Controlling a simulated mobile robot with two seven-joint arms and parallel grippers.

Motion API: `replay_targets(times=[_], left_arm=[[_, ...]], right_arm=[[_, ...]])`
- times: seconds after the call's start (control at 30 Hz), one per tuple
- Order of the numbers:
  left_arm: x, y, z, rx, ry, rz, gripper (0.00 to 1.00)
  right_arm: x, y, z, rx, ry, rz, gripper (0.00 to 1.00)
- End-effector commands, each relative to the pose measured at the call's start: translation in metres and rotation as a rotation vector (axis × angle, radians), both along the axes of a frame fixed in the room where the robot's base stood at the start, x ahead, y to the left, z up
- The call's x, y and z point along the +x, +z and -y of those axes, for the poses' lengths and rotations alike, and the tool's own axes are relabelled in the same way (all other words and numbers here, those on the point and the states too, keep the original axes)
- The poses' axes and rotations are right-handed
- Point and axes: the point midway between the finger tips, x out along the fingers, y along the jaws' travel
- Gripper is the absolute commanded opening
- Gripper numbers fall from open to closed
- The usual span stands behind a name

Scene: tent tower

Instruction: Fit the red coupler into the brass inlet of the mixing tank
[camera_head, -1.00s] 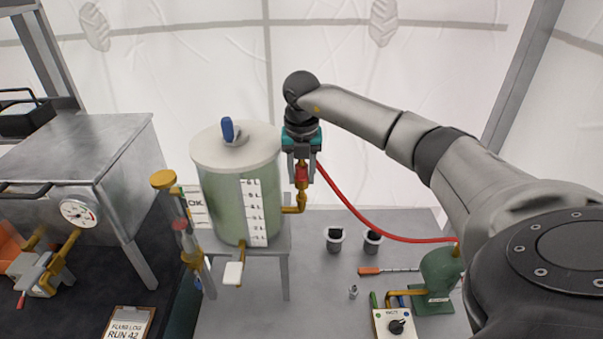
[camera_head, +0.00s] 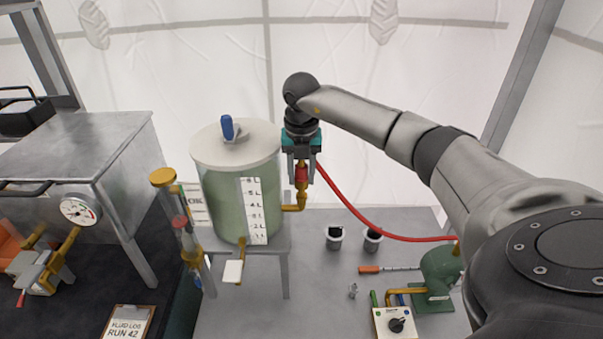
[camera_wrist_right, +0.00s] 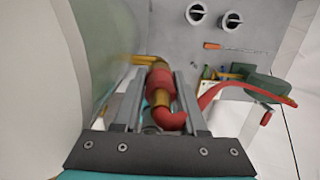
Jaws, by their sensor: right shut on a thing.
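The mixing tank (camera_head: 215,195), translucent green with a pale lid, stands on a small metal stand. Its brass inlet (camera_head: 302,200) is an elbow at the tank's right side, opening upward; brass also shows in the wrist view (camera_wrist_right: 148,61). My right gripper (camera_head: 302,178) is shut on the red coupler (camera_head: 302,173), pointing down above the inlet. In the wrist view the coupler (camera_wrist_right: 159,84) lies between both fingers (camera_wrist_right: 158,78), in line with the brass and apparently against it. I cannot tell how far it is seated. My left gripper is not in view.
A red hose (camera_head: 352,209) runs from the coupler to a green pump (camera_head: 438,272). Two small cups (camera_head: 334,238), a screwdriver (camera_head: 388,269) and a switch box (camera_head: 395,323) are on the grey table. A brass-ended sight tube (camera_head: 178,220) stands left of the tank.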

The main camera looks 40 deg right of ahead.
Motion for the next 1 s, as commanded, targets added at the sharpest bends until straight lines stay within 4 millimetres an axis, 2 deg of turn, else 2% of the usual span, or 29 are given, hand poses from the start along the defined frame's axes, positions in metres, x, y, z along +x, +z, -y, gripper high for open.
replay_targets(times=[1.0], left_arm=[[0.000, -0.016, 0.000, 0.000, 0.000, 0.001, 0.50]], right_arm=[[0.000, -0.026, 0.000, 0.000, 0.000, 0.000, 0.00]])
